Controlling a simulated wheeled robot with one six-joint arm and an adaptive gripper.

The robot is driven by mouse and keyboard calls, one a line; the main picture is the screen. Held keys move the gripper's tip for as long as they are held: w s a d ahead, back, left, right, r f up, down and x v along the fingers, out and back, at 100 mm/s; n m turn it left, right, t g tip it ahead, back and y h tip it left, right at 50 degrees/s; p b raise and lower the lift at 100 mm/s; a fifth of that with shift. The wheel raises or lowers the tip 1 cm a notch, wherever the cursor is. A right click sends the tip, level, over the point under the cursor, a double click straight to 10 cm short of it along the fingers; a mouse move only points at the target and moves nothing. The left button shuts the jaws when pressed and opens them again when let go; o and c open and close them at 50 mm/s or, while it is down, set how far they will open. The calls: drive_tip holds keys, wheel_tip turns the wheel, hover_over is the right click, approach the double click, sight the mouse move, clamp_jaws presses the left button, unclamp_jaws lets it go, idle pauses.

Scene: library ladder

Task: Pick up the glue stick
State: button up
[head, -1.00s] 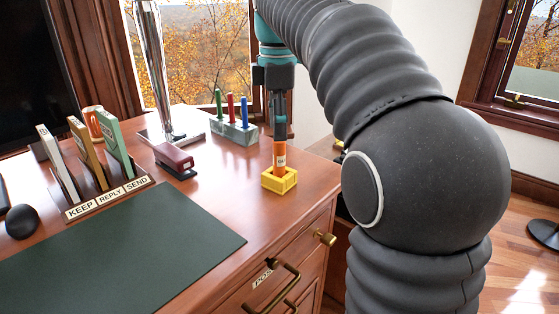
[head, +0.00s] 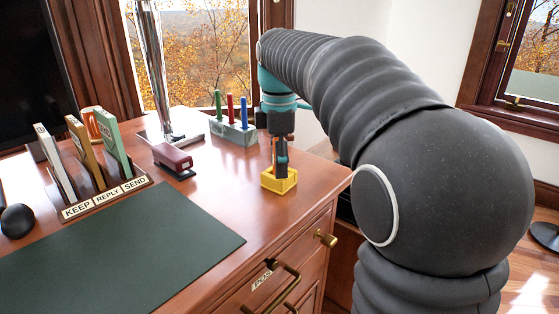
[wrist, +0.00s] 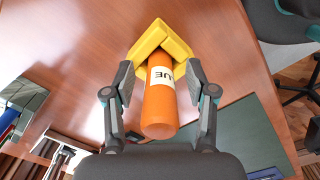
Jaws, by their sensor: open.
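The orange glue stick (wrist: 160,105) with a white label stands in a small yellow holder (head: 279,180) near the desk's right edge. In the wrist view the yellow holder (wrist: 150,39) shows at the stick's far end. My gripper (head: 279,160) points down over the holder in the head view, and its fingers hide most of the stick. In the wrist view my gripper (wrist: 160,90) is open, with one finger on each side of the stick. A gap shows between the stick and each finger.
A pen block (head: 233,131) with green, red and blue pens stands behind the holder. A dark red stapler (head: 174,160) lies to its left. A letter rack (head: 107,196) and green desk mat (head: 125,245) are further left. Bare wood surrounds the holder.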

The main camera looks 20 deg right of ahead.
drive_tip(key=shift+c, duration=0.2)
clamp_jaws()
drive_tip(key=shift+r, duration=0.6)
wheel_tip(320, 180, up, 3)
drive_tip(key=shift+s+d+r+p, duration=0.1)
drive_tip(key=shift+d+r+p, duration=0.1)
drive_tip(key=shift+p, duration=0.2)
drive_tip(key=s+d+r, duration=0.6)
drive_tip(key=s+d, duration=0.1)
drive_tip(key=d, duration=0.1)
drive_tip(key=shift+s+r, duration=0.2)
drive_tip(key=shift+s, duration=0.1)
